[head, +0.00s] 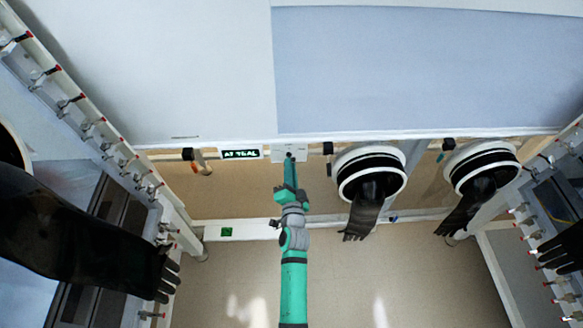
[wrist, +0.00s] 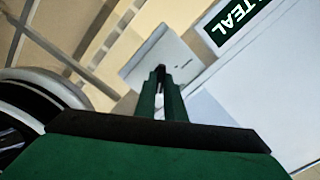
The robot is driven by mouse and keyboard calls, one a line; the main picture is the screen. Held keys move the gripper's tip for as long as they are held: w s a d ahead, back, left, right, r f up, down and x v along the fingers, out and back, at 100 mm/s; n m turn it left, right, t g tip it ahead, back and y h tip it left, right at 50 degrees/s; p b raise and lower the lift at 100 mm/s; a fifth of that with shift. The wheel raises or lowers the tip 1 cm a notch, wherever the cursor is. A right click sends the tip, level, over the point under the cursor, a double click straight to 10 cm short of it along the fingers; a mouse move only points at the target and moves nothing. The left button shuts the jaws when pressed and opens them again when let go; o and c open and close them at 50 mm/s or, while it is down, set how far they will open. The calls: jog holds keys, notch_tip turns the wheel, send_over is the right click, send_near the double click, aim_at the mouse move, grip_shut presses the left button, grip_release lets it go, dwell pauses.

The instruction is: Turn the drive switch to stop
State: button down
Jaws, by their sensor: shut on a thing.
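The drive switch is a small dark knob (wrist: 160,70) on a pale switch plate (wrist: 181,58). My gripper (head: 290,158) reaches up to the plate. In the wrist view its two green fingers (wrist: 160,80) are shut on the knob, which they mostly hide. The knob's exact angle and the plate's markings are too small or covered to read.
A round glove port (head: 370,172) with a hanging black glove (head: 364,212) is close on the right. Another port (head: 482,166) stands farther right. The floor below is clear.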

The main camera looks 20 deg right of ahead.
jog(key=shift+s+a+f+n, duration=0.1)
jog(key=shift+a+n, duration=0.05)
jog(key=shift+n, duration=1.05)
jog(key=shift+a+f+n, duration=0.1)
jog(key=shift+n, duration=1.1)
jog(key=shift+s+d, duration=0.1)
jog(key=c, duration=1.8)
grip_release()
jog(key=shift+c, duration=0.2)
jog(key=shift+w+d+r, duration=0.1)
jog(key=shift+w, duration=0.1)
